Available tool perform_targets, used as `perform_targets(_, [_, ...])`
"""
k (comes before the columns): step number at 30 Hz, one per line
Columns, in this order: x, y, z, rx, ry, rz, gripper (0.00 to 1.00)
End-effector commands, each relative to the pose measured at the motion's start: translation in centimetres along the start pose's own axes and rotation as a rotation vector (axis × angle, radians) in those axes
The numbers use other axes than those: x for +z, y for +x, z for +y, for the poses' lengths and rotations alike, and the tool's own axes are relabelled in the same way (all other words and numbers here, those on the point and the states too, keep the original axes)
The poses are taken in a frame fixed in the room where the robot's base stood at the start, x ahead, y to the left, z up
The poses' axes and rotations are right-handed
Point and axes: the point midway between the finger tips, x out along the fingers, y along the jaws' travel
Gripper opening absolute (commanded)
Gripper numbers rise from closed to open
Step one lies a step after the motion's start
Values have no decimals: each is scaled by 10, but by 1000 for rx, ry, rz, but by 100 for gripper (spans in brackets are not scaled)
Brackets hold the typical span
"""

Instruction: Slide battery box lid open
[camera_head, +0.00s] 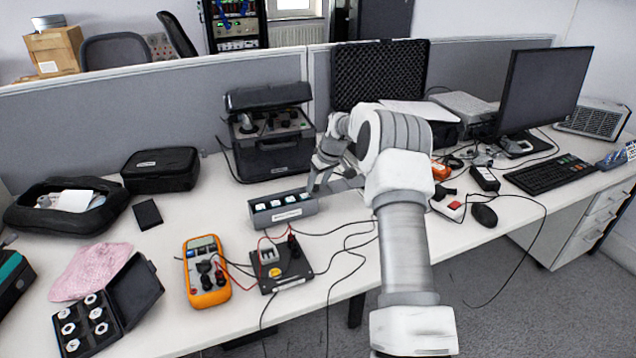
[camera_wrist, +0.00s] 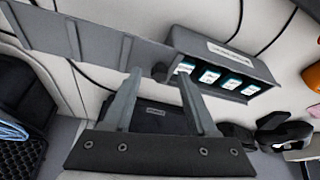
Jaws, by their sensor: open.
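The grey battery box (camera_head: 283,214) stands on the desk, left of my gripper in the head view. Its top is open over several cells with pale and teal ends, and a white label is on its front. It also shows at the upper right of the wrist view (camera_wrist: 250,68). The flat grey lid (camera_wrist: 85,40) extends out from one end of the box; in the head view it shows partly behind my arm (camera_head: 347,185). My gripper (camera_head: 320,180) is at the box's right end, near the lid. In the wrist view, its two fingers (camera_wrist: 160,75) are apart with nothing held between them.
A black case (camera_head: 270,150) stands behind the box. An orange multimeter (camera_head: 206,272) and a black switch board (camera_head: 280,266) with cables lie in front. A mouse (camera_head: 484,215) and keyboard (camera_head: 550,175) are on the right. Thin cables cross the desk.

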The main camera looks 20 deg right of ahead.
Motion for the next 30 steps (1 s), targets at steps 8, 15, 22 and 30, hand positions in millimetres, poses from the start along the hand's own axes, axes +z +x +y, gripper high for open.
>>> perform_targets(8, [-1,-22,1,2,0,3,58])
perform_targets(15, [-1,-80,1,3,1,3,58])
perform_targets(22, [-1,-134,1,3,0,3,58])
perform_targets(30, [0,-169,0,0,0,0,58])
